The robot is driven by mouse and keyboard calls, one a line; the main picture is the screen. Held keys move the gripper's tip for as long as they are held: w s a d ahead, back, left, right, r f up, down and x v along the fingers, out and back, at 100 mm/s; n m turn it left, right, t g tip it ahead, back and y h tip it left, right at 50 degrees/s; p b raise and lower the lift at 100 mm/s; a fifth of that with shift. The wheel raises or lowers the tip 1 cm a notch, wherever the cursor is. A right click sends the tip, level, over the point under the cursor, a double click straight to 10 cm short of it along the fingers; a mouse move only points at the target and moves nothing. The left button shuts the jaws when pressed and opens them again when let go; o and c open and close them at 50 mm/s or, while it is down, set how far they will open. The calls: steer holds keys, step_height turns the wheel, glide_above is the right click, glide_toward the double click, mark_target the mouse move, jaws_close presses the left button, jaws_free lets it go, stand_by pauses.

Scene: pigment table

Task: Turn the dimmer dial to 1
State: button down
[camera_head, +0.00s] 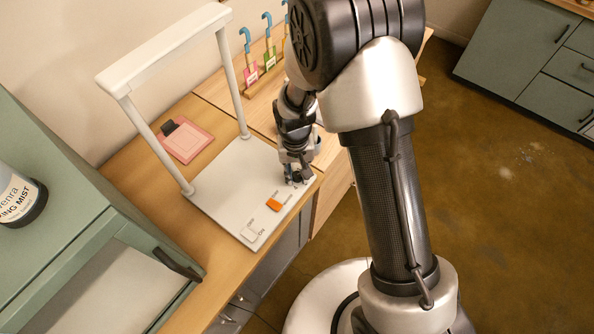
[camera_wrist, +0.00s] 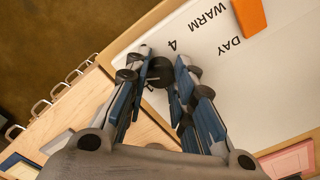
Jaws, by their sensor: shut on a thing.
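The dimmer dial (camera_wrist: 160,71) is a small dark round knob near the edge of a white lamp base (camera_head: 222,180). A printed "4" shows beside the dial, and part of another mark shows between the fingers. The dial's pointer cannot be made out.
An orange rocker (camera_head: 274,204) and a white rocker (camera_head: 249,233) sit along the base's front edge. A white lamp frame (camera_head: 165,61) arches over the base. A pink clipboard (camera_head: 187,142) lies behind it. A green cabinet (camera_head: 75,215) stands at left.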

mark_target(297, 176)
steer(key=n, duration=0.5)
steer(key=shift+n, duration=0.4)
steer(key=n+p, duration=0.1)
steer(key=n, duration=0.4)
steer(key=shift+n, duration=0.3)
steer(key=c, duration=1.3)
jaws_free()
steer(key=shift+c, duration=0.2)
steer(key=shift+r, duration=0.15)
step_height(297, 176, up, 12)
steer(key=shift+s, duration=0.15)
